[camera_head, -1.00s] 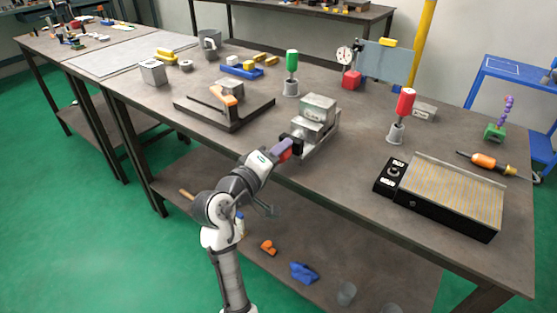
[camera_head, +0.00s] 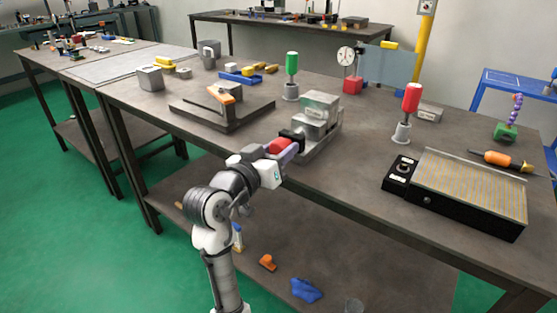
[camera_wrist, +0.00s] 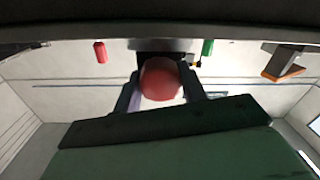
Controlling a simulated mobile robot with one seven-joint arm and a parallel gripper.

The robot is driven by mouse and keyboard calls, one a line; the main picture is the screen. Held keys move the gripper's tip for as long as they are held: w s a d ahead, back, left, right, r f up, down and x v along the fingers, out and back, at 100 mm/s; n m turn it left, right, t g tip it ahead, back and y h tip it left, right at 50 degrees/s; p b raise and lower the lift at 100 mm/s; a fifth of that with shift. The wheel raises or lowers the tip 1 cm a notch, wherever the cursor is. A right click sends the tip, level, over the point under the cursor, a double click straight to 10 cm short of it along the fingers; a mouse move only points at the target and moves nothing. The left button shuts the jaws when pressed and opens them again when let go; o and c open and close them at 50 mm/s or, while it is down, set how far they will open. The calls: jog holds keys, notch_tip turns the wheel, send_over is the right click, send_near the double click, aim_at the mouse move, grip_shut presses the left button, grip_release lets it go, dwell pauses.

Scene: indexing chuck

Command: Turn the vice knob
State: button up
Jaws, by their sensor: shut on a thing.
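The vice (camera_head: 316,120) is a grey metal block on the workbench, near its front edge in the head view. Its red knob (camera_head: 281,145) sticks out toward my arm. The knob also shows in the wrist view as a round red shape (camera_wrist: 160,79). My gripper (camera_head: 290,148) is at the knob. In the wrist view its two fingers (camera_wrist: 162,92) stand on the left and right of the knob and are shut on it. The far side of the knob is hidden.
A black-framed fixture (camera_head: 222,110) with an orange handle is left of the vice. A green-handled tool (camera_head: 291,66) stands behind, a red-handled tool (camera_head: 411,98) to the right. A ribbed plate on a black box (camera_head: 468,190) lies farther right. The bench front edge runs below my gripper.

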jog(key=m+b, duration=0.4)
jog(key=m, duration=0.1)
jog(key=m+b, duration=0.2)
jog(key=shift+f, duration=0.4)
jog(key=m+b, duration=0.3)
jog(key=m, duration=0.1)
jog(key=shift+b, duration=0.35)
jog(key=m+b, duration=0.3)
jog(key=shift+m, duration=0.4)
jog(key=m+b, duration=0.3)
jog(key=shift+m+h, duration=0.3)
jog(key=shift+m, duration=0.1)
jog(key=m+b, duration=0.2)
jog(key=m, duration=0.1)
jog(key=shift+r+m, duration=0.1)
jog(key=shift+m, duration=0.3)
jog(key=m+b, duration=0.2)
jog(key=m, duration=0.1)
jog(key=shift+r+m+b, duration=0.2)
jog(key=shift+m+b, duration=0.3)
jog(key=shift+m, duration=1)
